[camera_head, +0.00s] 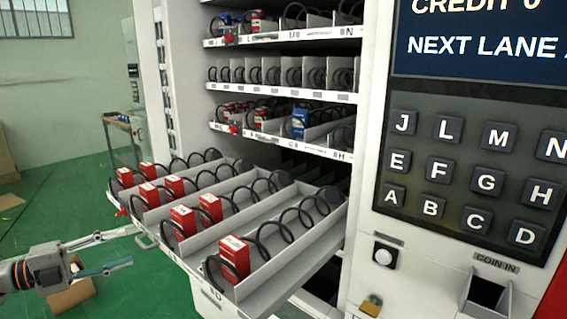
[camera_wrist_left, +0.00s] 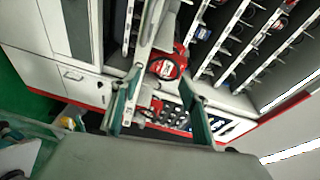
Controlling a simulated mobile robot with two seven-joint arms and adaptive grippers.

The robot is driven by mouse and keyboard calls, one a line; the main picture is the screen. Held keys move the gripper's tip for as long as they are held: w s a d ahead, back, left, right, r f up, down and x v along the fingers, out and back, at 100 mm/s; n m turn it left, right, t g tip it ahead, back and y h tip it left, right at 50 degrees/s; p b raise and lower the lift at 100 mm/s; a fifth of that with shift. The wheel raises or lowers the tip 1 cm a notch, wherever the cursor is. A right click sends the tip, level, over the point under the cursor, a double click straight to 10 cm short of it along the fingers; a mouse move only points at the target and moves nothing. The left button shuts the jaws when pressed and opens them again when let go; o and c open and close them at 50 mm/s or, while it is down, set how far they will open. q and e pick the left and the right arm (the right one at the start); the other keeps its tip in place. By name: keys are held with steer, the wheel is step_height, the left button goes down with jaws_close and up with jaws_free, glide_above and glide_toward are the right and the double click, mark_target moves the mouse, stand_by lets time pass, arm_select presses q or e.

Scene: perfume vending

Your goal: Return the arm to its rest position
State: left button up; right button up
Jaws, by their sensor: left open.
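My left gripper (camera_head: 134,247) is at the lower left in the head view, its two fingers spread and pointing right, with nothing between them. Its tips are near the left front corner of the pulled-out tray (camera_head: 170,250); I cannot tell whether they touch its handle (camera_head: 146,239). My right gripper is in neither view.
The tray holds several red boxes (camera_head: 235,256) among black coils and juts out from the vending machine. Upper shelves (camera_head: 290,90) sit inside. A keypad panel (camera_head: 465,175) is at the right. A brown box (camera_head: 70,294) is on the green floor (camera_head: 60,205), which is mostly open at the left.

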arm_select(q)
steer(key=w+a+r+n+t+y, duration=0.6)
steer(key=w+a+n+t+y, duration=0.25)
steer(key=a, duration=0.35)
steer(key=a+f+n+g+y, duration=0.1)
steer(key=a+f+n+y, duration=0.2)
steer(key=a+n+y, duration=0.35)
steer(key=a+f+n+g+y, duration=0.2)
steer(key=a+f+n+y, duration=0.15)
steer(key=a, duration=0.55)
steer(key=s+d+f+g+h, duration=0.1)
steer(key=s+d+f, duration=0.3)
steer(key=d+f, duration=0.45)
steer(key=s+d+f+g+h, duration=0.15)
steer(key=s+d+f, duration=0.25)
steer(key=d+f, duration=0.5)
steer(key=s+d+f+h, duration=0.2)
steer(key=s+d+f, duration=0.2)
steer(key=d+f, duration=0.45)
steer(key=s+d+f+n+g+h, duration=0.1)
steer(key=s+d+f, duration=0.4)
steer(key=s+d, duration=0.6)
steer(key=s+d+f+n+g+h, duration=0.2)
steer(key=s+d+f, duration=0.3)
steer(key=s+d, duration=0.5)
steer(key=shift+s+d+f+n, duration=0.3)
steer(key=shift+d+n, duration=0.25)
steer(key=shift+d, duration=0.55)
